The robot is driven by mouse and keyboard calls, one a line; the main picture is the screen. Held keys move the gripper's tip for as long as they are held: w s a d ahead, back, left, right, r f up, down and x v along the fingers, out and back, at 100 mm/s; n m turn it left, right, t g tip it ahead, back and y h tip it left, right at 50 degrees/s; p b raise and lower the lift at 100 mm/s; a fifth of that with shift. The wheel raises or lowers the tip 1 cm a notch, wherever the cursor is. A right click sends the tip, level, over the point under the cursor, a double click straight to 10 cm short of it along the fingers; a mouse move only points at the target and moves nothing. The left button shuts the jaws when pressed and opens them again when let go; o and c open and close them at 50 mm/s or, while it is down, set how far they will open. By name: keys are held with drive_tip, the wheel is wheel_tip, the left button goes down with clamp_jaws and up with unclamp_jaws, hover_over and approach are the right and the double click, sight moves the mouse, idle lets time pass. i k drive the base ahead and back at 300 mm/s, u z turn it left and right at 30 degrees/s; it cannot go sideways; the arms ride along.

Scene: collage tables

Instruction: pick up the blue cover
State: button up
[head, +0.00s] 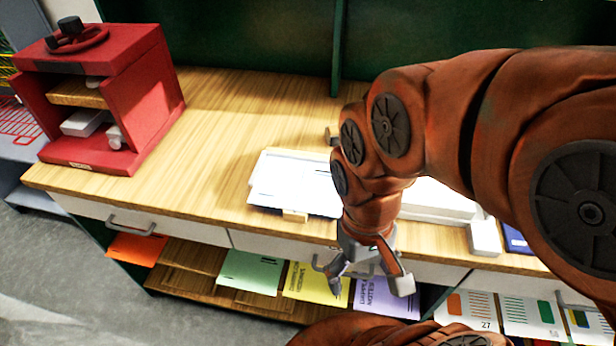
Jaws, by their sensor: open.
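A dark blue flat item (516,239), which may be the blue cover, shows at the right on the wooden table (220,120), close to its front edge. My arm hides much of it, so I cannot tell its full shape. My gripper (370,284) hangs at the table's front edge, left of the blue item and apart from it. Its fingers are spread and point down, with nothing seen between them. Behind them in the picture are a drawer front and a purple sheet (383,298).
A red press (140,85) stands at the back left. White papers (295,180) and a white object (440,203) lie mid-table. Orange (137,248), green (250,271) and yellow (315,283) sheets lie on the lower shelf. The table's left-middle is clear.

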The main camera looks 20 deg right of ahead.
sight(307, 187)
drive_tip(key=z, duration=1.9)
drive_tip(key=k, duration=1.5)
drive_tip(key=u, duration=1.6)
